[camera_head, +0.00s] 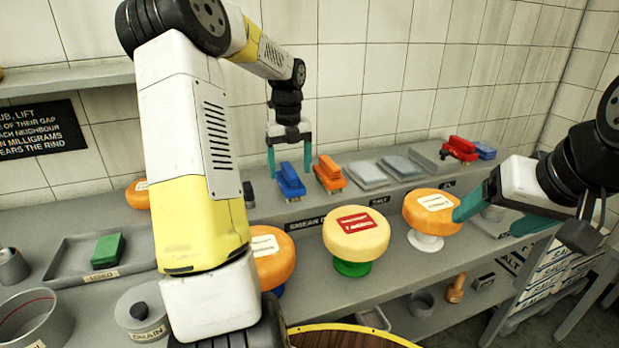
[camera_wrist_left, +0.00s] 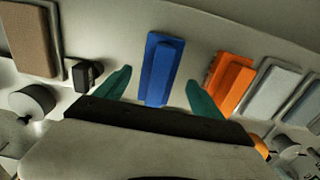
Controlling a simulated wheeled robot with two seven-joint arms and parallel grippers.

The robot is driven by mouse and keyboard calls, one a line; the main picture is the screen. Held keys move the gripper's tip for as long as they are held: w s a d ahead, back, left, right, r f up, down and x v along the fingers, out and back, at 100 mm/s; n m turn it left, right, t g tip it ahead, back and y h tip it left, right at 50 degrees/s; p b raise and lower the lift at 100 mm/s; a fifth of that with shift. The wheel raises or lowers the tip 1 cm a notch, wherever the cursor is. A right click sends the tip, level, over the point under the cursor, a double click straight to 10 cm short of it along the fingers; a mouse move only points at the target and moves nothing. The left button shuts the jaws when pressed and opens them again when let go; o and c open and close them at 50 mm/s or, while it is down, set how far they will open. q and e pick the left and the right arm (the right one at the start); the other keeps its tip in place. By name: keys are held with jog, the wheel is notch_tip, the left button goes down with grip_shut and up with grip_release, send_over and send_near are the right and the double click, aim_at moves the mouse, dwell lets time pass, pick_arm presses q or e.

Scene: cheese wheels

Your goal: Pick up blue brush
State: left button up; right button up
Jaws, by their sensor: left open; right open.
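The blue brush (camera_head: 291,181) lies on the raised back shelf, beside an orange brush (camera_head: 329,174) to its right. My left gripper (camera_head: 290,172) is open and points down above the blue brush. In the left wrist view the blue brush (camera_wrist_left: 161,69) lies between and beyond the two teal fingertips (camera_wrist_left: 158,84). The fingers appear apart from it, and the orange brush (camera_wrist_left: 229,79) is just right of the right finger. My right gripper (camera_head: 482,212) is open and empty at the right, near an orange-topped cheese wheel (camera_head: 432,210).
A cream cheese wheel (camera_head: 356,233) stands on a green pedestal in front of the shelf. Grey blocks (camera_head: 366,175), a red brush (camera_head: 459,150) and another blue item (camera_head: 484,150) lie further right. A green block (camera_head: 107,249) sits in a tray at left. The tiled wall is close behind.

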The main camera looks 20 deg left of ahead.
aim_at(289, 169)
pick_arm(q)
notch_tip(289, 169, down, 4)
jog(key=shift+a+f, duration=0.1)
jog(key=shift+f, duration=0.1)
jog(key=shift+c, duration=0.5)
jog(key=c, duration=1.6)
jog(key=shift+o, duration=0.2)
jog(key=shift+r, duration=0.15)
jog(key=shift+r, duration=0.55)
notch_tip(289, 169, up, 2)
jog(key=shift+r, duration=0.15)
jog(key=s+d+r, duration=0.1)
jog(key=s, duration=1.5)
jog(key=shift+d+r, duration=0.15)
jog(key=shift+d, duration=0.25)
